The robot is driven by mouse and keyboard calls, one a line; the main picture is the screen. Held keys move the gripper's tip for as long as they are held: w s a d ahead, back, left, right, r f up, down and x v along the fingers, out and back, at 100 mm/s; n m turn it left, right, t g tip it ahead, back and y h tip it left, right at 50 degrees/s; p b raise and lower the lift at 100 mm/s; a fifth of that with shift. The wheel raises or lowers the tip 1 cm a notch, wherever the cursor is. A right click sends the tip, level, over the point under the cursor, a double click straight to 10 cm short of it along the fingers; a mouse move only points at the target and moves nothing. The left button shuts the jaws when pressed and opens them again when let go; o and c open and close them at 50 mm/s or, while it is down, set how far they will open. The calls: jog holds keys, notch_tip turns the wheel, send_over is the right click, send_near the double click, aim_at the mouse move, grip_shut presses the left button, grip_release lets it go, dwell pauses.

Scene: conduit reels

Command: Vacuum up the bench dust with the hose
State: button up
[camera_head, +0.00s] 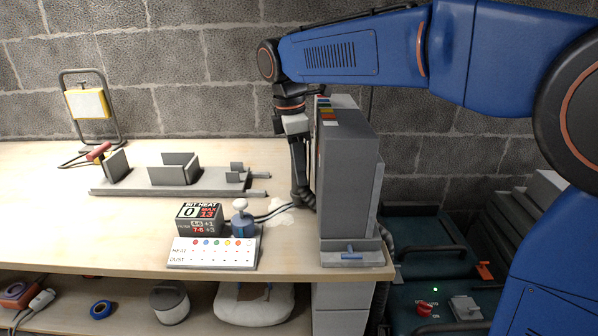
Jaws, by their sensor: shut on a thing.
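My gripper (296,126) is above the bench, left of a tall grey case. It is shut on the dark hose nozzle (299,170), which hangs nearly upright below it. The nozzle's lower end is close to the bench top, by the case's left side; I cannot tell if it touches. A pale patch that looks like dust (281,216) lies on the bench just left of and in front of the nozzle's end. A ribbed hose (385,236) shows right of the case; its run behind the case is hidden.
The tall grey case (347,160) stands at the bench's right end. A black counter box (199,217), a blue plunger-like device (243,223) with cables and a white peg board (213,253) stand in front. A grey vise-like fixture (175,178) lies behind.

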dwell(0.6)
jog(key=s+a, duration=0.4)
jog(key=a, duration=0.1)
jog(key=shift+s, duration=0.35)
dwell(0.5)
jog(key=shift+w, duration=0.1)
dwell(0.5)
jog(key=w, duration=0.4)
jog(key=shift+w+d, duration=0.1)
jog(key=shift+w, duration=0.25)
dwell(0.4)
dwell(0.4)
notch_tip(320, 180, up, 6)
dwell(0.7)
dwell(0.4)
